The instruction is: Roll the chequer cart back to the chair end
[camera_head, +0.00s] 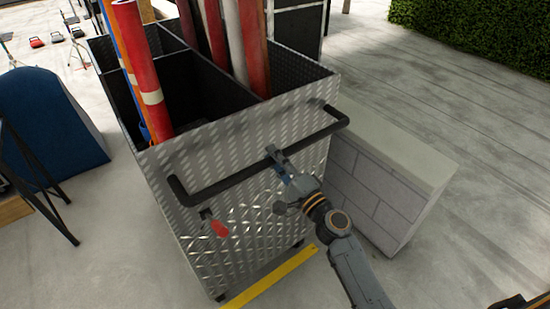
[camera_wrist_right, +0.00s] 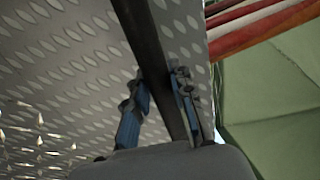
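The chequer cart (camera_head: 250,130) is a tall metal-plate box on the floor, with tubes standing in its compartments. A black bar handle (camera_head: 215,184) runs across its near face. My right gripper (camera_head: 278,158) is at the middle of this handle. In the right wrist view, the handle (camera_wrist_right: 143,30) passes between the two fingers of my right gripper (camera_wrist_right: 160,95), whose tips close against it. A dark-legged piece of furniture (camera_head: 50,205), perhaps a chair, is cut off at the left edge. My left gripper is out of view.
A low block wall (camera_head: 385,190) stands close along the cart's right side. A yellow strip (camera_head: 270,280) lies on the floor at its near edge. A blue curved object (camera_head: 45,120) stands to the left. Bare floor shows at lower left, and a hedge (camera_head: 480,30) at upper right.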

